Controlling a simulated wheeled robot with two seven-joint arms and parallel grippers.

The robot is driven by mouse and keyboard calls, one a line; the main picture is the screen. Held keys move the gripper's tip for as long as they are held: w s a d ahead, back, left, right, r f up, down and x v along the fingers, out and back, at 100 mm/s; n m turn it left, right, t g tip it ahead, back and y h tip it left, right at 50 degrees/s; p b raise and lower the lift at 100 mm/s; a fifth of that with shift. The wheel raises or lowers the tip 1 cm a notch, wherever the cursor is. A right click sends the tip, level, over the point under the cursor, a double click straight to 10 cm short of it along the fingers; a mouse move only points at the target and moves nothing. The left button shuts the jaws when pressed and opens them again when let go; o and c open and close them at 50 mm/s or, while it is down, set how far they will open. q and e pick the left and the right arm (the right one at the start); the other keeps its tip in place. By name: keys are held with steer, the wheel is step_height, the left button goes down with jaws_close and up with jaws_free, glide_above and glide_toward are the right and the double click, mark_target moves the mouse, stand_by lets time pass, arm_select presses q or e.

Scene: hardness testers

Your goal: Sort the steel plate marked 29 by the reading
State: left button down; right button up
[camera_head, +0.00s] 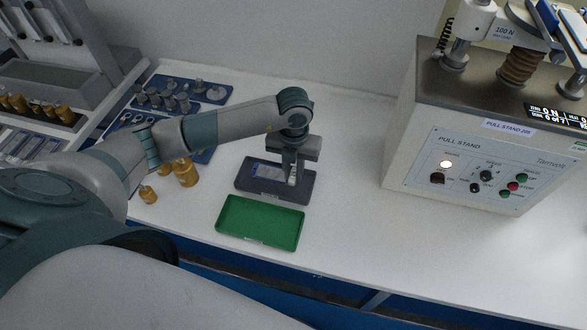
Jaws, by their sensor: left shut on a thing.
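My left gripper (292,181) comes down over the right half of a dark grey tray (246,184) on the white bench. It is shut on a small pale grey piece, apparently the steel plate, mostly hidden by the fingers; no number can be read. A flat blue-grey piece (267,170) lies in the tray just left of the fingers. A green tray (260,222) stands directly in front of the dark one and looks empty. The pull stand (480,165) is at the right, with a small lit display (550,113) too small to read surely. My right gripper is out of view.
Brass weights (185,174) stand left of the trays, partly behind my left arm. Blue holders (215,94) with metal fittings lie at the back left. A grey rack (60,75) fills the far left. The bench between the trays and the pull stand is clear.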

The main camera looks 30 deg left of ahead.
mark_target(294, 175)
arm_select(q)
steer(key=shift+f+b, duration=1.1)
steer(key=shift+f, duration=0.55)
steer(key=shift+f+b, duration=0.25)
steer(key=shift+b, duration=0.1)
stand_by(0.5)
steer(key=c, duration=1.6)
jaws_free()
steer(key=shift+o, duration=0.2)
